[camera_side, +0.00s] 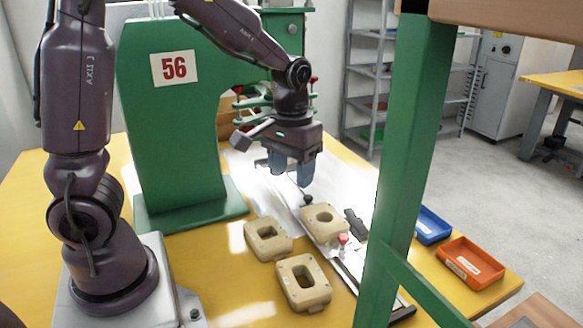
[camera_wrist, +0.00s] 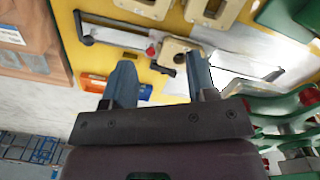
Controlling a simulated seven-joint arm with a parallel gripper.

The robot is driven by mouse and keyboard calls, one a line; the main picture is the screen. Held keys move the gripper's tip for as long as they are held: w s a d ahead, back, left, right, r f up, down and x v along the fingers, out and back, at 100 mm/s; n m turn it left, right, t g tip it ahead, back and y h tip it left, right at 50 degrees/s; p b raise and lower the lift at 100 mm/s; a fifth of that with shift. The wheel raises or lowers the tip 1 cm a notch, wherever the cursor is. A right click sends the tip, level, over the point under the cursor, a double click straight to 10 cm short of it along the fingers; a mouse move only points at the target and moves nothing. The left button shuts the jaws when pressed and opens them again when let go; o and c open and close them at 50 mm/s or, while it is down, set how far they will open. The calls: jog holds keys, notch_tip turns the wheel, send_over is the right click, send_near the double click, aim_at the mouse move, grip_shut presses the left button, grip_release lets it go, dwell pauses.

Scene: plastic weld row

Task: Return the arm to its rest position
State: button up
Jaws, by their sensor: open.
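My gripper (camera_side: 291,178) hangs above the back of the work area, beside the green machine. It also shows in the wrist view (camera_wrist: 160,78), with its two blue fingers apart and nothing between them. A beige block with an opening (camera_side: 323,218) sits in the fixture below and to the right of my gripper, clear of the fingers. In the wrist view this block (camera_wrist: 175,50) lies beyond the fingers and is partly hidden. A red knob (camera_side: 342,239) is at the fixture's edge.
Two more beige blocks (camera_side: 268,240) (camera_side: 303,283) lie on the yellow table. A blue tray (camera_side: 432,226) and an orange tray (camera_side: 470,263) stand at the right. The green machine (camera_side: 172,130) is close to my arm. A green post (camera_side: 408,130) blocks part of the side view.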

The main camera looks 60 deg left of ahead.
jog(key=shift+r, duration=0.15)
jog(key=s+d+r+m+t, duration=0.5)
jog(key=s+r, duration=0.5)
jog(key=s, duration=0.1)
jog(key=shift+s+r+t, duration=0.15)
jog(key=shift+s+t, duration=0.15)
jog(key=shift+s, duration=0.1)
